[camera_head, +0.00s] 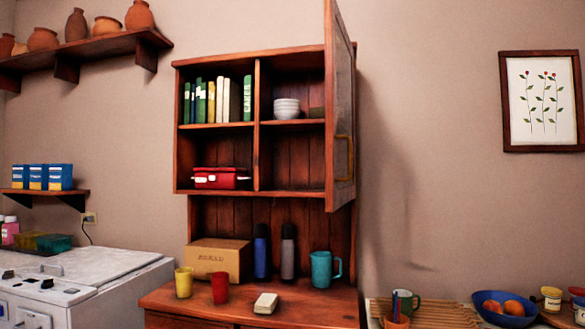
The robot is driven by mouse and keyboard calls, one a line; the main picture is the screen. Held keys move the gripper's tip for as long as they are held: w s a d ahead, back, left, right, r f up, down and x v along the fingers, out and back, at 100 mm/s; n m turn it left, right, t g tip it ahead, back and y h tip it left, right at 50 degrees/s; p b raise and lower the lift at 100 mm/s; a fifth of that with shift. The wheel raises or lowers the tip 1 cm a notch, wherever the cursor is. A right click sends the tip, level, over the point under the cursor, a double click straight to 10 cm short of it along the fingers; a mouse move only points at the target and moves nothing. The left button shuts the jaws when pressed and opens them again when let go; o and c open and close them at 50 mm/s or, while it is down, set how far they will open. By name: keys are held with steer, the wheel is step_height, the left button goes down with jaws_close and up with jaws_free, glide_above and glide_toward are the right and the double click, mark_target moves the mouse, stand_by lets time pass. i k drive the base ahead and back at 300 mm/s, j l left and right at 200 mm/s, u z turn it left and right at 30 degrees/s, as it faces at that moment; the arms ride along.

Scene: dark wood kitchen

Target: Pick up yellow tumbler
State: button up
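The yellow tumbler (184,282) stands upright on the left front part of the wooden hutch counter (300,305). A red tumbler (220,288) stands just to its right, with a small gap between them. A cardboard box (218,259) stands behind both tumblers. My gripper is not in view.
A pale small block (266,303), two bottles (260,252) (288,252) and a teal mug (325,269) share the counter. The upper cabinet's right door (341,115) stands open above it. A white appliance (80,285) is at the left. The counter's front has some free room.

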mark_target(184, 280)
steer(key=i+j, duration=0.25)
steer(key=j, duration=0.15)
steer(key=i+j, duration=0.25)
steer(key=j, duration=0.15)
steer(key=i+j, duration=0.2)
steer(key=j, duration=0.15)
steer(key=i+j+u, duration=0.1)
steer(key=i+j, duration=1.1)
steer(key=j, duration=0.15)
steer(key=i, duration=0.2)
